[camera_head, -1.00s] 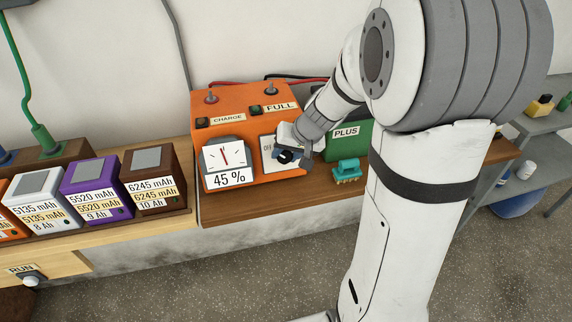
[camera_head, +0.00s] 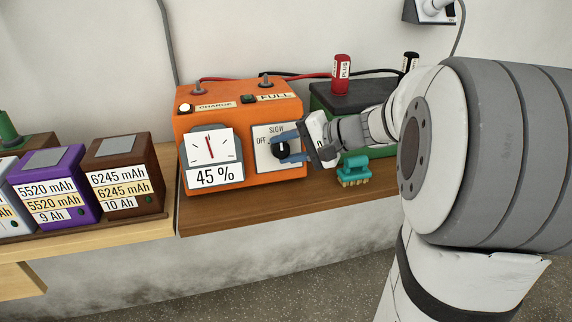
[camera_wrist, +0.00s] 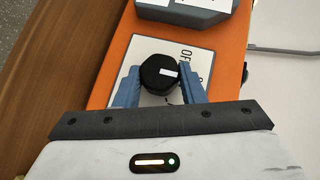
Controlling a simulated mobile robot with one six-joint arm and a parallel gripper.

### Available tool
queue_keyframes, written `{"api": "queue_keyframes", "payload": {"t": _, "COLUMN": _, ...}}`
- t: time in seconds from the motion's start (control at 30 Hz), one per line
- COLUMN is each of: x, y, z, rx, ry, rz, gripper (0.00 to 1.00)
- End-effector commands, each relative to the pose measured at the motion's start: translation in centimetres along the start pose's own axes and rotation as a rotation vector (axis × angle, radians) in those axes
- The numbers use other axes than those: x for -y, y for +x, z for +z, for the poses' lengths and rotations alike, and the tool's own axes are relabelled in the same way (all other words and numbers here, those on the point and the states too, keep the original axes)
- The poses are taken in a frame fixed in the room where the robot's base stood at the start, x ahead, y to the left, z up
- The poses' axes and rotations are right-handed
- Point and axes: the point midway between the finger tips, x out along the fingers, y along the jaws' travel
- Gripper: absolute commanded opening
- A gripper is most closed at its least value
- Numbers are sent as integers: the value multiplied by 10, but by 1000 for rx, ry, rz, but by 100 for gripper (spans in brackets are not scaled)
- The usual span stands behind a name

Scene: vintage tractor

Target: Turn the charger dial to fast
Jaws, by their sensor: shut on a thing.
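The orange charger (camera_head: 205,125) stands on the wooden bench, with a gauge (camera_head: 211,147) reading 45 %. Its black dial (camera_head: 281,149) sits on a white plate with OFF at the left and SLOW above. No fast label shows; my gripper covers the plate's right part. My gripper (camera_head: 283,148) reaches in from the right with its blue fingers on the dial. In the wrist view the dial (camera_wrist: 158,72) is between the two fingers (camera_wrist: 160,84). Its white mark points right there, away from the OFF lettering, which lies at the upper right.
A teal object (camera_head: 353,172) lies on the bench below my wrist. A dark green battery (camera_head: 350,100) with red and black clamps stands behind my arm. Purple (camera_head: 48,180) and brown (camera_head: 122,176) battery packs stand left. The CHARGE lamp (camera_head: 185,108) is lit white.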

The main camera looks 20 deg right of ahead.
Motion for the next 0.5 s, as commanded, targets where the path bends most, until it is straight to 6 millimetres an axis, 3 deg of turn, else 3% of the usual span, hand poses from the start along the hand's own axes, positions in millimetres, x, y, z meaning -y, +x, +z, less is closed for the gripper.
{"api": "queue_keyframes", "payload": {"t": 0.03, "x": -9, "y": 3, "z": -1, "rx": -2, "ry": 30, "rz": -34, "gripper": 14}}
{"api": "queue_keyframes", "payload": {"t": 0.5, "x": -13, "y": 4, "z": 1, "rx": 0, "ry": 321, "rz": -372, "gripper": 14}}
